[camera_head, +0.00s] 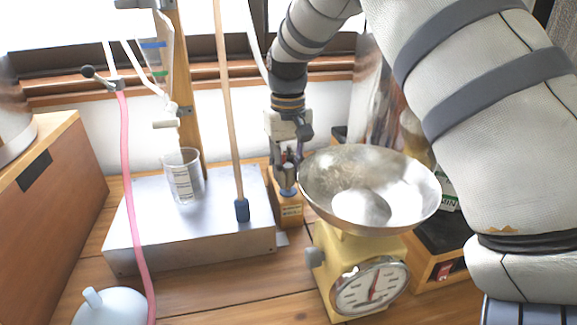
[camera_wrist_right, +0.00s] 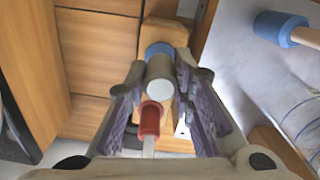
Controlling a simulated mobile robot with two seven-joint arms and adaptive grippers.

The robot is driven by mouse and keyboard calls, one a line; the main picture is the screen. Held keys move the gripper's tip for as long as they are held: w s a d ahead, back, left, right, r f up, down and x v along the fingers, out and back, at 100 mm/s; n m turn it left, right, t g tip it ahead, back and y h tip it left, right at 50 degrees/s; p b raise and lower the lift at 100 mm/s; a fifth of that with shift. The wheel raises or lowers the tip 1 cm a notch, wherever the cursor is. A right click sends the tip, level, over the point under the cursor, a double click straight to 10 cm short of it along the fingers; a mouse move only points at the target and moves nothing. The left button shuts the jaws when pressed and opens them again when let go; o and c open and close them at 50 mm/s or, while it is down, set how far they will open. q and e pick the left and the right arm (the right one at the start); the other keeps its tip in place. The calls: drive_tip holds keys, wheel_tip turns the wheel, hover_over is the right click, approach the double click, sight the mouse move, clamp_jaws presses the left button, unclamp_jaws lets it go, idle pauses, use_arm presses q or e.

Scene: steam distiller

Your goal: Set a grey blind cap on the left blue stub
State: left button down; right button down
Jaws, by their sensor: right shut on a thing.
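My right gripper (camera_head: 287,160) points down over a small wooden block (camera_head: 290,212), behind and left of the scale bowl. In the right wrist view its fingers (camera_wrist_right: 160,78) are closed around a grey cap (camera_wrist_right: 159,86), a short cylinder with a pale round end. A blue stub (camera_wrist_right: 159,49) shows just beyond the cap, partly hidden by it; I cannot tell whether the two touch. A red piece (camera_wrist_right: 150,118) on a pale stem lies nearer the camera, between the fingers. My left gripper is out of view.
A yellow scale (camera_head: 336,255) with a steel bowl (camera_head: 330,185) stands close to the right. On the left, a metal base (camera_head: 150,235) carries a beaker (camera_head: 184,177) and a wooden rod (camera_head: 229,110) with a blue foot. A pink hose (camera_head: 126,170) hangs at its front.

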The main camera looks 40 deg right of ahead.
drive_tip(key=shift+f, duration=0.35)
drive_tip(key=shift+f, duration=0.1)
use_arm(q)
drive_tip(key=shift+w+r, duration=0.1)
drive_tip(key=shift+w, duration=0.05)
use_arm(e)
drive_tip(key=shift+f, duration=0.3)
drive_tip(key=c, duration=1.3)
unclamp_jaws()
drive_tip(key=shift+r+p, duration=0.85)
drive_tip(key=shift+r, duration=2.75)
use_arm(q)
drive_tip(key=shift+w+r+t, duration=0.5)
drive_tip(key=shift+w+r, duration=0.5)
use_arm(e)
drive_tip(key=shift+f, duration=0.1)
